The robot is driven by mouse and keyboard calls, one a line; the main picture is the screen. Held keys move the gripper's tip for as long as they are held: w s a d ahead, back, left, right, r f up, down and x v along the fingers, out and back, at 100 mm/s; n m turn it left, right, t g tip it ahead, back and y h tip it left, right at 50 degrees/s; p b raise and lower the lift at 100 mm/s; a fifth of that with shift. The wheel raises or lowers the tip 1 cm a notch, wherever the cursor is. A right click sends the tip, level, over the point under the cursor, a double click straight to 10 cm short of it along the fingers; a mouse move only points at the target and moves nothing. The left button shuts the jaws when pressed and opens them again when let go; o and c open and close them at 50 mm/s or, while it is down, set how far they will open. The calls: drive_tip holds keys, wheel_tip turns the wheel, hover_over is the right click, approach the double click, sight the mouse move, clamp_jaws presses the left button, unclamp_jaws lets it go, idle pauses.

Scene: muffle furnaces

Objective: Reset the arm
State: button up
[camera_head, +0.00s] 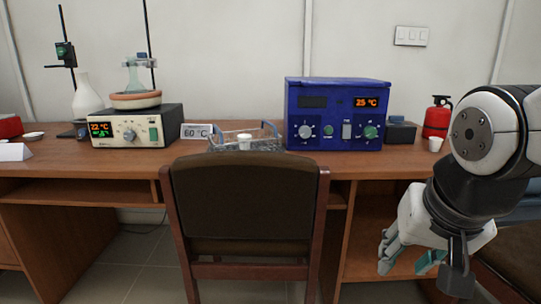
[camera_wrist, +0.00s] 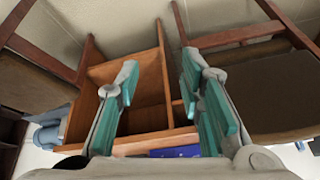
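My gripper (camera_head: 412,262) hangs low at the right in the head view, in front of the desk and to the right of the chair. Its teal-padded fingers point downward. In the wrist view the two fingers (camera_wrist: 165,95) stand well apart with nothing between their pads, so the gripper is open and empty. My arm is bent at the right edge of the head view.
A brown chair (camera_head: 246,215) stands before the wooden desk (camera_head: 90,166). On the desk are a blue furnace (camera_head: 337,118), a wire basket (camera_head: 222,143), a hotplate (camera_head: 134,130), a red extinguisher (camera_head: 437,118) and a small white cup (camera_head: 436,144).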

drive_tip(key=s+f+n+g, duration=0.2)
drive_tip(key=s, duration=0.7)
drive_tip(key=s+f+n+g, duration=0.1)
drive_tip(key=s+f+g, duration=0.15)
drive_tip(key=s, duration=0.75)
wheel_tip(320, 180, up, 38)
drive_tip(key=t+p, duration=0.3)
drive_tip(key=p, duration=3.2)
drive_tip(key=shift+w+r+n+t+y+p, duration=0.15)
drive_tip(key=shift+w+n+t+y+p, duration=0.15)
drive_tip(key=shift+t+p, duration=0.1)
drive_tip(key=shift+a, duration=0.1)
